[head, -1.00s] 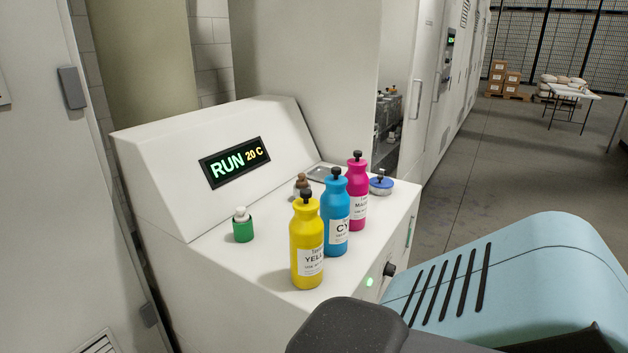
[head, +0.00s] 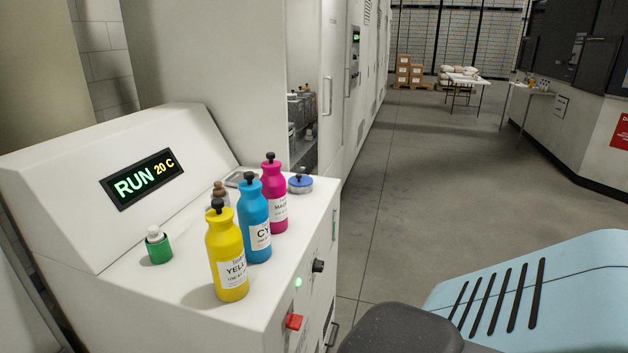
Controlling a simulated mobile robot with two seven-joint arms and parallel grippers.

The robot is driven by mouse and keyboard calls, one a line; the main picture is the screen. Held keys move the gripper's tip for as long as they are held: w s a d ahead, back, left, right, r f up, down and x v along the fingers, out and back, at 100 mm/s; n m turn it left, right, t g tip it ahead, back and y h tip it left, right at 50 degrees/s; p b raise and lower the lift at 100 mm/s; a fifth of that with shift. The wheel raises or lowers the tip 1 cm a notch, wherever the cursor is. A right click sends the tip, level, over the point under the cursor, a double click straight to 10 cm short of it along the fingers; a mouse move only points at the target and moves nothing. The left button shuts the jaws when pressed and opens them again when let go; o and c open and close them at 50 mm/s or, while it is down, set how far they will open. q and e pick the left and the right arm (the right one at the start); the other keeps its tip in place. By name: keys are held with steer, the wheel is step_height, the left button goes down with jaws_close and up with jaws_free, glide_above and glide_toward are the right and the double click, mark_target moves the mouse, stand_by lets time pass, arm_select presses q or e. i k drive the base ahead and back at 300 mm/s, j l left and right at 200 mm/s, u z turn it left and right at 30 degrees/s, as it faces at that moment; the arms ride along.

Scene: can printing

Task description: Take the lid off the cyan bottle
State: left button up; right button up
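The cyan bottle (head: 254,225) stands upright on the white machine's top, between the yellow bottle (head: 226,258) and the magenta bottle (head: 274,200). Its black lid (head: 251,178) is on its top. The yellow and magenta bottles also have black lids on. No gripper shows in the head view. Part of my own body fills the lower right.
The white machine (head: 180,285) has a display reading RUN 20 C (head: 142,178). A green jar (head: 158,246), a brown-topped bottle (head: 220,193) and a blue round container (head: 300,182) stand near the bottles. The floor (head: 420,180) to the right is open.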

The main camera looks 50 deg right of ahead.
mark_target(249, 186)
steer(key=z, duration=1.55)
